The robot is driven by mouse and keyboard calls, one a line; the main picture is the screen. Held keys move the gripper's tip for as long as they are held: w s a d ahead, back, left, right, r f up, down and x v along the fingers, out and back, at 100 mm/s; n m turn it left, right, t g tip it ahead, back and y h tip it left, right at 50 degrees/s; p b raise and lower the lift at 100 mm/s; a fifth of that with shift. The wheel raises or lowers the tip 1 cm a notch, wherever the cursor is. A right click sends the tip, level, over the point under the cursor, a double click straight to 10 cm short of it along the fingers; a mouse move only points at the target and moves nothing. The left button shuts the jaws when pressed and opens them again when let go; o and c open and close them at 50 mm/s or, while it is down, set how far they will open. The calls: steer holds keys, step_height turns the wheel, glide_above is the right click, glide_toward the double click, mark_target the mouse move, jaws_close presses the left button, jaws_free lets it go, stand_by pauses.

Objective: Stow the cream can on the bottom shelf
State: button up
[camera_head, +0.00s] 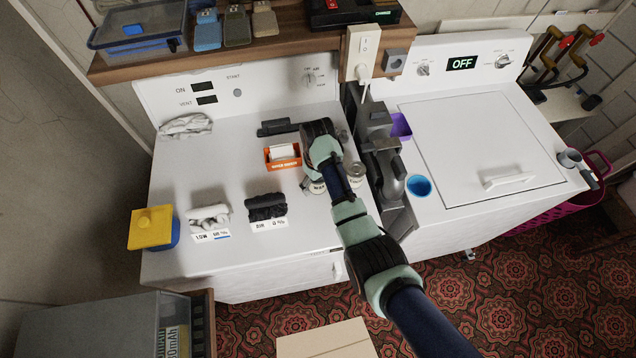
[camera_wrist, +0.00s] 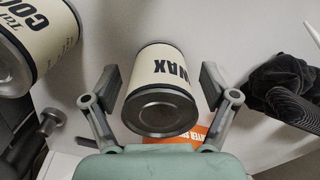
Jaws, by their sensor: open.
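Two cream cans with dark rims stand close together on the left white machine's top (camera_head: 240,150). One cream can, lettered WAX (camera_wrist: 165,82), is between my gripper's fingers (camera_wrist: 160,88) in the wrist view, with a visible gap at each side. The other cream can (camera_wrist: 38,38), with part of "COO" showing, is at the upper left there. In the head view, the WAX can (camera_head: 316,187) is partly hidden by my arm, and the other can (camera_head: 357,172) is just right of it. My gripper (camera_head: 320,176) is open. I cannot identify the bottom shelf.
An orange box (camera_head: 283,156) is left of my gripper. A dark cloth bundle (camera_head: 266,206) and a light bundle (camera_head: 209,218) lie in front. A dark grey device (camera_head: 385,165) is close on the right. A wooden shelf (camera_head: 240,50) overhangs the back.

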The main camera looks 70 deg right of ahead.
steer(key=r, duration=0.3)
steer(key=r+p, duration=0.1)
steer(key=r, duration=0.3)
steer(key=shift+s+a, duration=0.15)
steer(key=shift+a, duration=0.05)
